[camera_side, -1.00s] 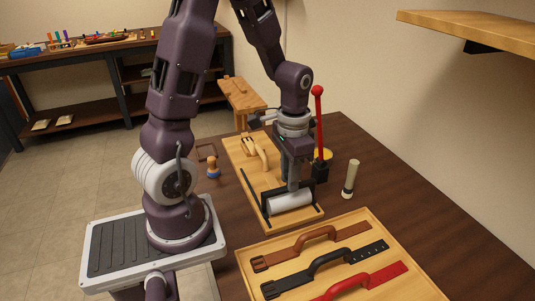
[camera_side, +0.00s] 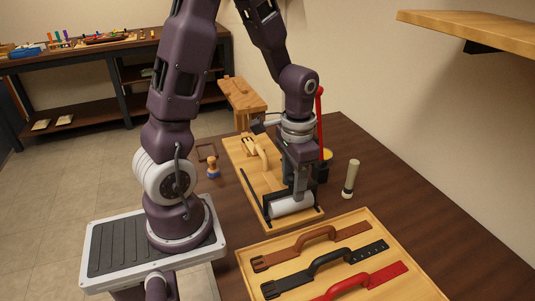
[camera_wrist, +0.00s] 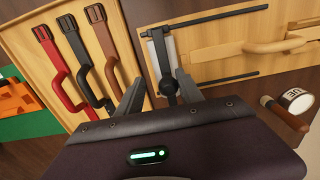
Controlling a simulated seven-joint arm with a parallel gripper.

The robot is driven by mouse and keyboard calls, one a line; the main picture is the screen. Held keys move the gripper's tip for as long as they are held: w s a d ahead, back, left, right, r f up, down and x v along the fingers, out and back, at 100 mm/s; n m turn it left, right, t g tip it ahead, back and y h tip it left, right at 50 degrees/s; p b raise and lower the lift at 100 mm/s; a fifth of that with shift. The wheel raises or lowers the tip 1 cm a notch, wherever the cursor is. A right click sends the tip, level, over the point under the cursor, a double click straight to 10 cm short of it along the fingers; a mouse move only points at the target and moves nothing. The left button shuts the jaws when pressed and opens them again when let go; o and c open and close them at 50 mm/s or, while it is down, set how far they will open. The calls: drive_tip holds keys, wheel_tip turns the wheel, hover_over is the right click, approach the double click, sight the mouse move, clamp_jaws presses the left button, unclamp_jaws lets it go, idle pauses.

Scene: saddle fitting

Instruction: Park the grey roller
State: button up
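The grey roller (camera_side: 291,206), a pale cylinder, lies across the near end of a wooden board (camera_side: 262,183) between dark rails. My gripper (camera_side: 299,191) is low over its right part, pointing down. The two fingers of my gripper (camera_wrist: 160,92) stand apart on either side of this knob. I cannot tell whether either finger touches it. The roller's far side is hidden.
A tray (camera_side: 362,215) with brown, black and red handled straps lies nearby. A light wooden handle (camera_side: 255,150) is on the board's far end.

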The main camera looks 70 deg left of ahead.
drive_tip(key=shift+w+a+r, duration=0.1)
drive_tip(key=shift+r, duration=2.9)
drive_tip(key=s+d+r+t, duration=0.5)
drive_tip(key=s+d+r, duration=0.3)
drive_tip(key=s+r, duration=0.3)
drive_tip(key=shift+s+d+r+t, duration=0.15)
drive_tip(key=shift+s+t, duration=0.05)
drive_tip(key=shift+t, duration=0.1)
